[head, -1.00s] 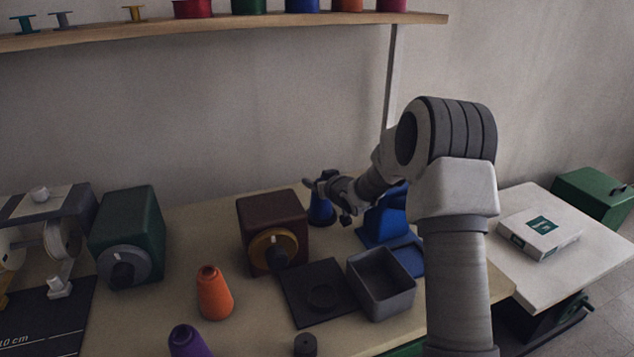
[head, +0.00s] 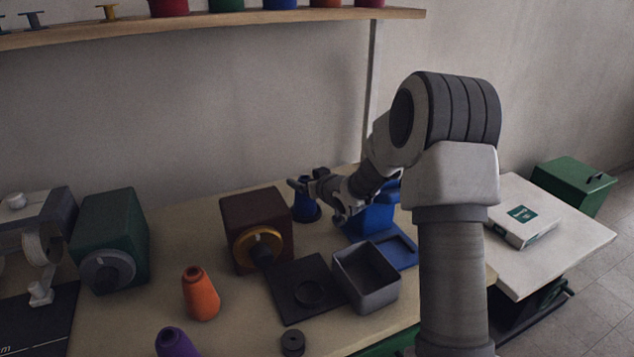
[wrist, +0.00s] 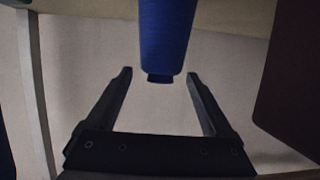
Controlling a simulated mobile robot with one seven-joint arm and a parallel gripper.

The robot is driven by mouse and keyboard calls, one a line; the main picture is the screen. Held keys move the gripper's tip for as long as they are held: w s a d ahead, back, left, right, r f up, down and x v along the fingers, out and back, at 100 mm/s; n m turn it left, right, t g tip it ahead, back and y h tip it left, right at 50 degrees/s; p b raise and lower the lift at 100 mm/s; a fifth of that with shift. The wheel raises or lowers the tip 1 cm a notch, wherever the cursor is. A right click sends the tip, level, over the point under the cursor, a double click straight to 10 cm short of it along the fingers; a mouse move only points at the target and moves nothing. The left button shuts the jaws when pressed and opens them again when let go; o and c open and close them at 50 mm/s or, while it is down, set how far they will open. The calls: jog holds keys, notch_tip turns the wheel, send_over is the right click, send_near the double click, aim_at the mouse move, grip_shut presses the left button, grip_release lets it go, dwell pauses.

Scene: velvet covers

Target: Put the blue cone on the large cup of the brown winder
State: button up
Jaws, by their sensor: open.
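The blue cone (head: 307,212) stands upright at the back of the table, just right of the brown winder (head: 256,208). My gripper (head: 297,187) is open at the top of the cone. In the wrist view, the cone (wrist: 168,35) has its narrow end between the two open fingertips (wrist: 159,73), with a gap on each side. The brown winder has a gold disc (head: 259,245) with a dark knob on its front. A black plate (head: 290,309) with a raised ring (head: 309,293) lies in front of it. I cannot tell for sure which part is the large cup.
A grey open bin (head: 366,283) and a blue machine (head: 372,222) stand right of the plate. An orange cone (head: 201,294), a purple cone (head: 177,343) and a green winder (head: 110,238) are left. A shelf (head: 200,24) hangs above the back.

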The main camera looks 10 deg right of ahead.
jog(key=s+d+r+m+g+h, duration=0.15)
jog(key=s+r, duration=0.25)
jog(key=s, duration=0.4)
jog(key=s+d+r+g+h, duration=0.1)
jog(key=s+r+h, duration=0.1)
jog(key=s+r, duration=0.45)
jog(key=s+d+r+m+g+h, duration=0.1)
jog(key=s+r+g+h, duration=0.15)
jog(key=s, duration=0.65)
jog(key=s+a+g+y, duration=0.2)
jog(key=s+a+g, duration=0.15)
jog(key=s, duration=1.75)
notch_tip(320, 180, up, 12)
jog(key=p, duration=1.2)
jog(key=shift+a+f, duration=0.2)
